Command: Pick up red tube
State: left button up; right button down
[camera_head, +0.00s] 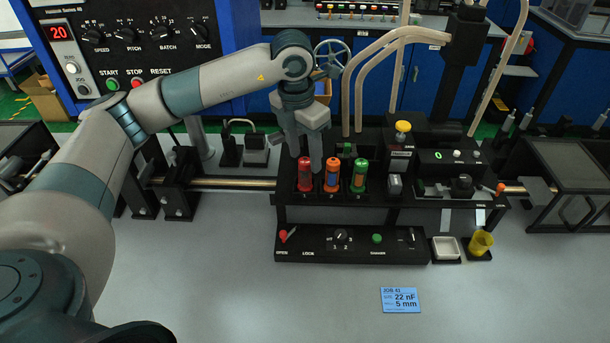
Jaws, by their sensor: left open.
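A red tube (305,179) stands upright in the leftmost slot of a black rack (345,199). An orange tube (332,177) and a green tube (359,177) stand to its right in the same rack. My left gripper (304,162) points down at the red tube, with its fingers apart. One fingertip shows to the left of the tube's top and the other to the right, near the orange tube. I cannot tell whether they touch the red tube. My right gripper is out of view.
A control panel (352,248) with a red lever and knobs sits in front of the rack. A handwheel (332,55) stands behind my gripper. The front table is mostly clear.

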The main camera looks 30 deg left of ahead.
aim_at(304, 161)
pick_arm(q)
jog(key=shift+f+p, duration=0.65)
jog(key=shift+p, duration=0.15)
notch_tip(304, 161, down, 3)
jog(key=shift+w+r+p, duration=0.1)
jog(key=shift+p, duration=0.75)
jog(key=shift+w+f, duration=0.1)
jog(key=shift+f, duration=0.45)
grip_shut()
